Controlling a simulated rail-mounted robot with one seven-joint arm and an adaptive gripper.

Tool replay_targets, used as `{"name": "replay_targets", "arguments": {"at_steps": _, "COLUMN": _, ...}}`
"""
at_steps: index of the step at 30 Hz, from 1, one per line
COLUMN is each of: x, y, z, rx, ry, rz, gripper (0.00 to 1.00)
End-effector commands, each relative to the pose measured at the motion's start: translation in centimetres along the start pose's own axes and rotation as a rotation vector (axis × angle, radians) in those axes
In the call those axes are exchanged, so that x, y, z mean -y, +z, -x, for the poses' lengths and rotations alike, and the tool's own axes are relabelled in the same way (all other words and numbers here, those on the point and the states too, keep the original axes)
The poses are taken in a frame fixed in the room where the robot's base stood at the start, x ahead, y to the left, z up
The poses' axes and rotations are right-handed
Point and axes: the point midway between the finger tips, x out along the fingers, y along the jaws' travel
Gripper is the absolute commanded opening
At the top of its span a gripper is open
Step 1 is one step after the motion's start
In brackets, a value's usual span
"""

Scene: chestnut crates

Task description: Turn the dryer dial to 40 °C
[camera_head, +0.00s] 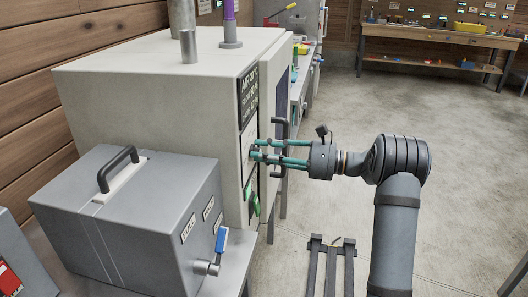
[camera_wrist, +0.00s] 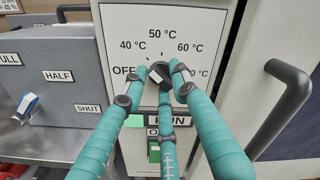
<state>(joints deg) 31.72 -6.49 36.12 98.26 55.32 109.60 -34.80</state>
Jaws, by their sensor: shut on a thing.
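The dryer (camera_head: 150,75) is a large pale cabinet with a control panel on its front. In the wrist view the black dial (camera_wrist: 159,76) sits on a white plate (camera_wrist: 125,22) marked OFF, 40 °C, 50 °C and 60 °C, with one more label at right partly hidden. My gripper (camera_head: 256,150) reaches the panel from the right with its teal fingers. In the wrist view my gripper (camera_wrist: 158,82) has its fingertips closed around the dial. The fingers hide part of the dial, and I cannot tell which mark it points to.
A green switch (camera_wrist: 154,150) lies below the dial, under a RUN label. A dark door handle (camera_head: 281,148) stands close to my fingers. A grey box (camera_head: 130,220) with a blue-tipped lever (camera_head: 220,240) stands left of the panel. The floor (camera_head: 450,130) at right is open.

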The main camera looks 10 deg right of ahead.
Motion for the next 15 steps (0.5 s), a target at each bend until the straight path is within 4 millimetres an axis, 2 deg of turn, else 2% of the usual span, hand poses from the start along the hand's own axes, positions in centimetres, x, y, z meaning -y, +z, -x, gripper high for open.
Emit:
{"name": "replay_targets", "arguments": {"at_steps": 1, "x": -0.83, "y": -0.36, "z": 0.01, "rx": -0.006, "ry": 0.020, "rz": -0.007, "gripper": 0.01}}
{"name": "replay_targets", "arguments": {"at_steps": 10, "x": -0.84, "y": -0.35, "z": 0.00, "rx": -0.006, "ry": 0.021, "rz": -0.007, "gripper": 0.01}}
{"name": "replay_targets", "arguments": {"at_steps": 11, "x": -0.83, "y": -0.35, "z": 0.00, "rx": -0.006, "ry": 0.021, "rz": -0.007, "gripper": 0.28}}
{"name": "replay_targets", "arguments": {"at_steps": 15, "x": -0.78, "y": -0.30, "z": -0.02, "rx": -0.005, "ry": 0.020, "rz": -0.006, "gripper": 0.36}}
